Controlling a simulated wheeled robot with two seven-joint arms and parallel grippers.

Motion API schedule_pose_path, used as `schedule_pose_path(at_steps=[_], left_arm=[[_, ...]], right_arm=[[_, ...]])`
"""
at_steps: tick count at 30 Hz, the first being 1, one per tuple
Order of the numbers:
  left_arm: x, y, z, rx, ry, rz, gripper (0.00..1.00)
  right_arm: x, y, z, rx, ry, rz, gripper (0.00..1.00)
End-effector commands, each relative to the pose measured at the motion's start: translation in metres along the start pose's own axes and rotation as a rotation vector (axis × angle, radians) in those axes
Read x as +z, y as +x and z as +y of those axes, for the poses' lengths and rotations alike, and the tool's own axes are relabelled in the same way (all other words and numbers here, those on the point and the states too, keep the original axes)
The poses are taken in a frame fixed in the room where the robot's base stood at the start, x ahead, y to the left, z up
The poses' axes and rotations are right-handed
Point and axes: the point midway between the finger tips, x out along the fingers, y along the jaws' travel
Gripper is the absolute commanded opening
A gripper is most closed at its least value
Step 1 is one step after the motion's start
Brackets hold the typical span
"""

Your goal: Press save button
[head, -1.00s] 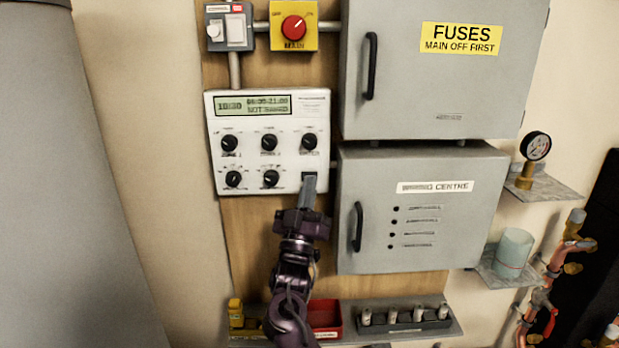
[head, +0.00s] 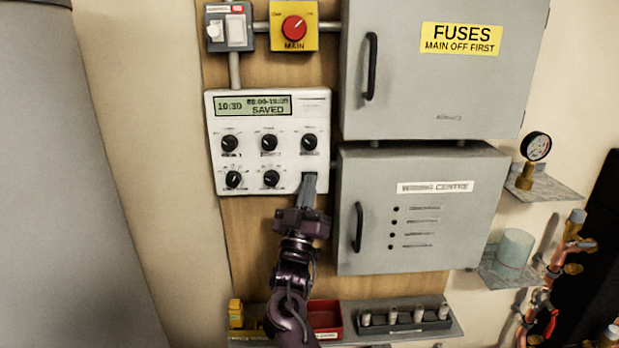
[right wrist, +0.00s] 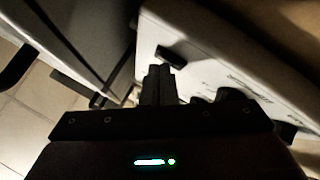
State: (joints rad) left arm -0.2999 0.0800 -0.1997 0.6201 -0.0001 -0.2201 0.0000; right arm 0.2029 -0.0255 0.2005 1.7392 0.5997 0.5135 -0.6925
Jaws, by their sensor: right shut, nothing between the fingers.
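The white controller (head: 220,150) hangs on the wooden board, with several black knobs and a display (head: 252,106) that reads "SAVED". My right gripper (head: 310,178) is at the lower right of the controller's face, fingers together and empty. The fingertips cover the spot where the save button sits, so the button is hidden in the head view. In the right wrist view the shut fingers (right wrist: 160,80) point at the controller (right wrist: 205,45), close to a small dark block (right wrist: 171,56) on its face. I cannot tell whether they touch it. My left gripper is not in view.
A grey fuse cabinet (head: 430,90) and a grey wiring centre box (head: 430,215) stand right of the controller. A yellow MAIN switch (head: 294,26) is above. A shelf below holds a red tray (head: 325,316) and a dark rack (head: 405,322).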

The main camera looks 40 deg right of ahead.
Motion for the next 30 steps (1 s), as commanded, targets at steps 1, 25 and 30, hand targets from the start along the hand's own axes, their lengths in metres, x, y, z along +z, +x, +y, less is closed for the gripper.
schedule_pose_path(at_steps=[1, 25, 30], left_arm=[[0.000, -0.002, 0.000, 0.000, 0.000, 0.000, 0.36], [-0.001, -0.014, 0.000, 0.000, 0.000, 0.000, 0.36], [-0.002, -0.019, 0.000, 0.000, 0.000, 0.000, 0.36]], right_arm=[[-0.001, -0.001, 0.001, 0.000, 0.000, -0.001, 0.00], [-0.018, -0.024, 0.018, -0.002, 0.000, 0.000, 0.00], [-0.027, -0.036, 0.026, -0.003, 0.001, -0.001, 0.00]])
